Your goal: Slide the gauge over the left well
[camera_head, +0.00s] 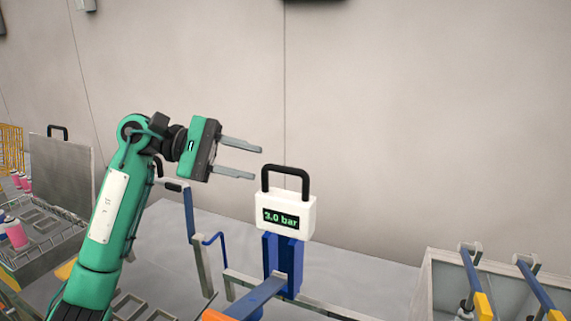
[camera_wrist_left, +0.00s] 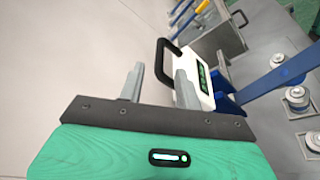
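The gauge (camera_head: 286,214) is a white box with a black handle and a display reading "3.0 bar". It sits on a blue post (camera_head: 283,262) on a metal rail. My left gripper (camera_head: 258,164) is open and empty, just left of the gauge's handle, with its fingers pointing right. In the left wrist view, the gauge (camera_wrist_left: 200,80) and its handle lie just beyond the fingers (camera_wrist_left: 162,82). The fingers look apart from the handle. I cannot pick out the left well for sure. My right gripper is not in view.
An open metal case with pink-capped cans (camera_head: 15,234) stands at the far left. A metal bin (camera_head: 432,285) with blue and yellow levers (camera_head: 535,285) is at the right. Several small round canisters (camera_wrist_left: 297,97) show in the left wrist view.

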